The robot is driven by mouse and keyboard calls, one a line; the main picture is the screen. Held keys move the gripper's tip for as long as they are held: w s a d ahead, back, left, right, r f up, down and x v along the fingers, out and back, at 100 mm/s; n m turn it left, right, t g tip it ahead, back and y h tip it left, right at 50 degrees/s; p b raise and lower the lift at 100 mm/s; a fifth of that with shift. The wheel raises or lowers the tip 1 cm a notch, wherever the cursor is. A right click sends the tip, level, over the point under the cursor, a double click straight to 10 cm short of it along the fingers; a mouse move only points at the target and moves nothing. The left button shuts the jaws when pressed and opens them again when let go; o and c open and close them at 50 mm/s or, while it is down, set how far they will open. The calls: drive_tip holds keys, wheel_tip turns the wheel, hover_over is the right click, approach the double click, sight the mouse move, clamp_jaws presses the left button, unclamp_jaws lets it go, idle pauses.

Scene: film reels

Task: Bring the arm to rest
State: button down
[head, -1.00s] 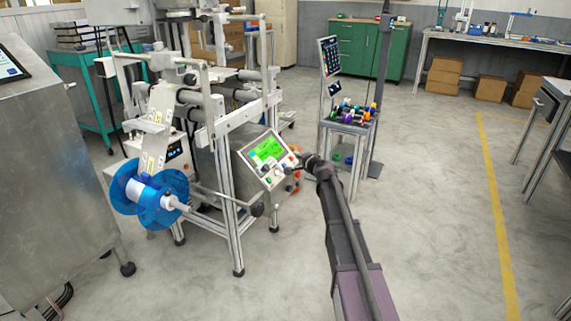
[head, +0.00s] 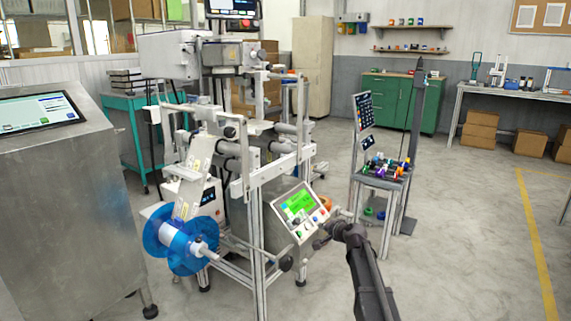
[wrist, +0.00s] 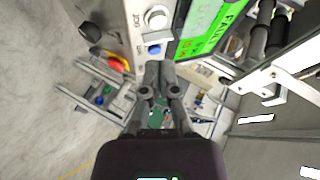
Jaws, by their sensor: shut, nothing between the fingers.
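My arm (head: 366,270) reaches forward from the lower right in the head view. My gripper (head: 326,240) is at the lower right corner of the machine's control panel (head: 300,211), which has a green lit screen and several buttons. In the wrist view my gripper (wrist: 160,72) has its fingers together and empty. The fingertips are close to a blue button (wrist: 154,50) on the panel; I cannot tell whether they touch it. A white button (wrist: 156,18) and a red-and-yellow knob (wrist: 118,62) are nearby.
The machine frame (head: 256,240) carries a blue reel (head: 180,240) at its lower left. A small stand (head: 385,182) with colourful items is behind my gripper. A steel cabinet (head: 60,190) stands at left. The floor (head: 460,240) at right is clear.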

drive_tip(key=s+d+f+n+g+h+p, duration=0.1)
drive_tip(key=s+f+n+g+h+p, duration=0.2)
drive_tip(key=s, duration=0.9)
drive_tip(key=s+d+n+g+h+p, duration=0.1)
drive_tip(key=s+n+g, duration=0.3)
drive_tip(key=s, duration=0.9)
drive_tip(key=s+f+n+g+h+p, duration=0.2)
drive_tip(key=s+g, duration=0.3)
drive_tip(key=s, duration=0.7)
wheel_tip(320, 180, up, 37)
drive_tip(key=p, duration=3.7)
drive_tip(key=shift+w+d, duration=0.15)
drive_tip(key=shift+d, duration=0.05)
drive_tip(key=shift+a, duration=0.1)
